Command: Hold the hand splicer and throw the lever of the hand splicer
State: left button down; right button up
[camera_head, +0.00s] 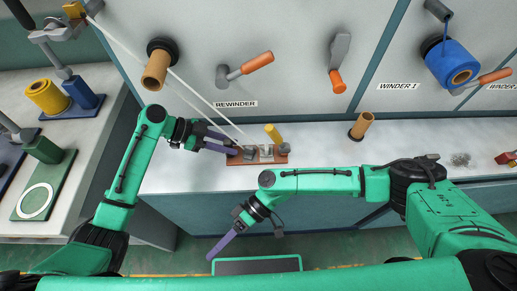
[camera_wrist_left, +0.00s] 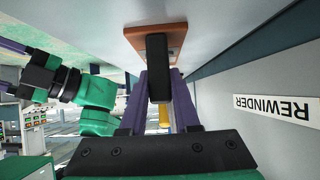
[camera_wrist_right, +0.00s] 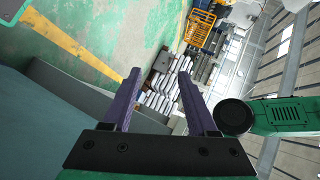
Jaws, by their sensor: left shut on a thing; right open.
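The hand splicer (camera_head: 277,160) has a reddish-brown base with grey blocks and lies near the counter's front edge. Its yellow lever (camera_head: 272,132) leans up from the back of the base. My left gripper (camera_head: 231,147) is at the splicer's left end. In the left wrist view the fingers (camera_wrist_left: 158,78) are shut on a dark block (camera_wrist_left: 157,70) at the end of the brown base (camera_wrist_left: 145,36). The yellow lever (camera_wrist_left: 165,117) is mostly hidden there. My right gripper (camera_head: 211,257) is low, in front of the counter and apart from the splicer. It is open and empty in the right wrist view (camera_wrist_right: 160,78).
The counter (camera_head: 320,165) is clear right of the splicer up to a brown cardboard core (camera_head: 361,125). A white strip (camera_head: 203,105) slants down towards the splicer. The rewinder spindle (camera_head: 156,68) and orange-handled levers (camera_head: 250,66) project from the panel behind. My right forearm crosses before the counter.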

aim_at(268, 127)
jog(key=w+d+r+m+t+h, duration=0.1)
jog(key=w+d+r+h, duration=0.1)
jog(key=w, duration=0.3)
jog(key=w+d+r+m+t+h, duration=0.1)
jog(key=w+d+r+t+h, duration=0.1)
jog(key=w+h, duration=0.3)
jog(key=w+d+r+m+t+h, duration=0.1)
jog(key=w+d+r+h, duration=0.1)
jog(key=w+r+h, duration=0.2)
jog(key=shift+w+r+m, duration=0.15)
jog(key=shift+w, duration=0.4)
jog(key=shift+w+r+m, duration=0.15)
jog(key=shift+w, duration=0.4)
jog(key=w+d+r+m+t+h, duration=0.4)
jog(key=w+r+m+t+h, duration=0.15)
jog(key=w+r, duration=0.5)
jog(key=shift+m, duration=0.45)
jog(key=x, duration=0.5)
jog(key=d+x, duration=0.1)
jog(key=x, duration=0.1)
jog(key=shift+s+d, duration=0.1)
jog(key=shift+s, duration=0.2)
grip_shut()
jog(key=shift+y, duration=0.35)
